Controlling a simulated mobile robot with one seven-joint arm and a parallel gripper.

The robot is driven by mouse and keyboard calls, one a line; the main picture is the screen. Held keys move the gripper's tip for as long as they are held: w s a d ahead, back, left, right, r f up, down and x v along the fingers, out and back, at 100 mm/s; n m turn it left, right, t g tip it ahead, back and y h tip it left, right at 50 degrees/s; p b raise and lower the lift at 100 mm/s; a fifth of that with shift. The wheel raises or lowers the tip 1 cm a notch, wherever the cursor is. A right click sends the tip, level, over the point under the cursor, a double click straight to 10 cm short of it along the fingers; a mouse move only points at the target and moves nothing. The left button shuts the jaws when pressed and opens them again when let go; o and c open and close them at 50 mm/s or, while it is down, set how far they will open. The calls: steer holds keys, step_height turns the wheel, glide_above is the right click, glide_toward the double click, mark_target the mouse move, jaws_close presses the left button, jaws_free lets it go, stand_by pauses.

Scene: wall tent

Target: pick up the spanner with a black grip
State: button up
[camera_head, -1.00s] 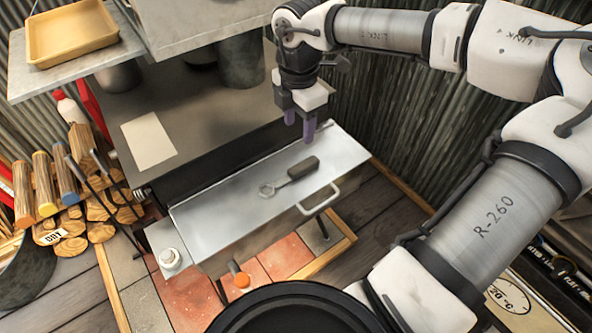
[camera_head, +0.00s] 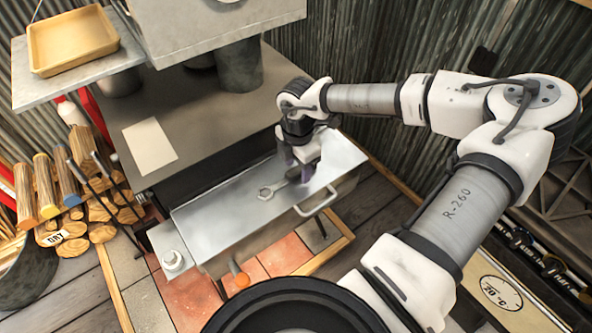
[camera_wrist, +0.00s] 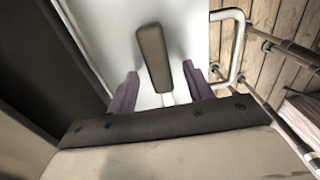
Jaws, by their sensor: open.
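The spanner (camera_head: 270,190) lies flat on the pale metal surface (camera_head: 225,225) of the low box with a handle. Its ring end points left in the head view, and its black grip is mostly hidden there behind my gripper (camera_head: 299,174). In the wrist view the black grip (camera_wrist: 153,57) lies between and beyond the two purple fingertips (camera_wrist: 163,88), with a bit of metal shank showing nearer the palm. My gripper is open, with a finger on either side of the spanner's line. It is close above the spanner; I cannot tell the exact height.
A bar handle (camera_head: 318,202) sticks out from the box's front. A dark raised body with a paper sheet (camera_head: 149,146) stands behind. A tan tray (camera_head: 72,42) sits on a shelf at upper left. Logs (camera_head: 45,185) and fire tools stand at left.

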mark_target(298, 170)
jaws_close()
stand_by(0.3)
step_height(298, 170, up, 20)
steer(key=b, duration=0.2)
stand_by(0.4)
steer(key=c, duration=0.7)
jaws_free()
jaws_close()
steer(key=shift+f, duration=0.1)
